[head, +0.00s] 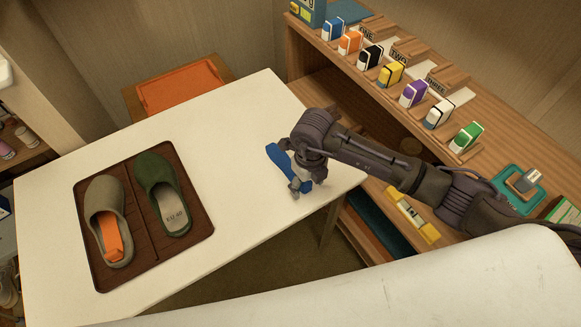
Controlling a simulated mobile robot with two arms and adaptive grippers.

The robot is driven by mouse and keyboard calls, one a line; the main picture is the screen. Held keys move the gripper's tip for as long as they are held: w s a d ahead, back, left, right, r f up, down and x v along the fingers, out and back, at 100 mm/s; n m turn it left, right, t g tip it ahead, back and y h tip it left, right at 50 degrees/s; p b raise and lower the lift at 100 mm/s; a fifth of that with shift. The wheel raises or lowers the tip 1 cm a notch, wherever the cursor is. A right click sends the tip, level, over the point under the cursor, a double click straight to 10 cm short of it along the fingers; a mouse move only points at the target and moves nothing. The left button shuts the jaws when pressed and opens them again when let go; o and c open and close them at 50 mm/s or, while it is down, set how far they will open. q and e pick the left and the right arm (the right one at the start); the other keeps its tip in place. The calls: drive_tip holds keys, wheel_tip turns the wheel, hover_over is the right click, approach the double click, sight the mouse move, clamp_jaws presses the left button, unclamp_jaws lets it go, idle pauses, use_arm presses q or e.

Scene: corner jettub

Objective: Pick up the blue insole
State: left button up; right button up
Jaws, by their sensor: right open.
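The blue insole (279,157) lies at the right end of the white table, partly hidden by my right gripper. My right gripper (302,187) is open and points down right over or beside the insole. I cannot tell from this view whether the fingers touch it. On the left of the table a brown tray (92,262) holds a grey-beige slipper (105,195) with an orange insole (112,235) in it and a green slipper (155,175) with a pale insole marked with a size. My left gripper is not in view.
The white table (240,120) is clear between the tray and my right gripper. A wooden shelf (440,75) with several coloured blocks runs along the back right, behind my right arm. An orange-seated chair (180,88) stands behind the table.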

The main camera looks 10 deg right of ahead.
drive_tip(key=shift+f, duration=0.15)
drive_tip(key=c, duration=1.1)
drive_tip(key=shift+o, duration=0.2)
